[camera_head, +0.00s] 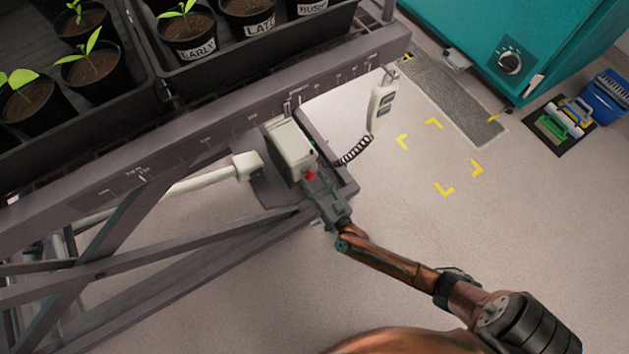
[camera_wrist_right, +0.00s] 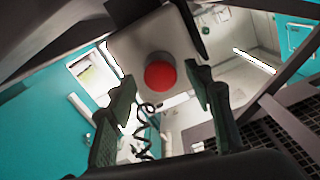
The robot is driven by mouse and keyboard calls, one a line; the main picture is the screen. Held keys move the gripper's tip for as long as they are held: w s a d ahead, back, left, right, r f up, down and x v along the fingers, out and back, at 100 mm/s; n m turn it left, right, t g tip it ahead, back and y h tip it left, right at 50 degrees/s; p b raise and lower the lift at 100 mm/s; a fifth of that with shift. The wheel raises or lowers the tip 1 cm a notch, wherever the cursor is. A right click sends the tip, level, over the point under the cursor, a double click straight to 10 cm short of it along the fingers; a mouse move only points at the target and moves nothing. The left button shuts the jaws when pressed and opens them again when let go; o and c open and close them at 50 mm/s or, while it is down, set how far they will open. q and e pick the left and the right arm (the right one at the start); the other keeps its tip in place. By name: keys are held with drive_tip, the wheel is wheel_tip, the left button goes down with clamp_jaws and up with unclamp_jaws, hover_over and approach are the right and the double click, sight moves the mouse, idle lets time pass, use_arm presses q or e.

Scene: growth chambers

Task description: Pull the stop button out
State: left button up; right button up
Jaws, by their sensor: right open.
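The red stop button (camera_wrist_right: 160,76) sits on the face of a pale control box (camera_head: 291,150) mounted on the grey bench frame. In the head view only a small bit of red (camera_head: 311,175) shows beside my right gripper (camera_head: 318,183). In the right wrist view my right gripper (camera_wrist_right: 163,110) is open, with one green-grey finger on each side of the button and a gap to both. The button appears between and beyond the fingertips; I cannot tell whether they reach alongside it. My left gripper is not in view.
A pale handset (camera_head: 382,103) with a black coiled cord (camera_head: 355,149) hangs right of the box. Black trays (camera_head: 240,45) with labelled seedling pots stand above. A teal cabinet (camera_head: 480,30) and blue crate (camera_head: 606,95) are at the right. The marked floor (camera_head: 440,160) is clear.

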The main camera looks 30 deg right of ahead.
drive_tip(key=s, duration=1.2)
drive_tip(key=shift+a, duration=0.25)
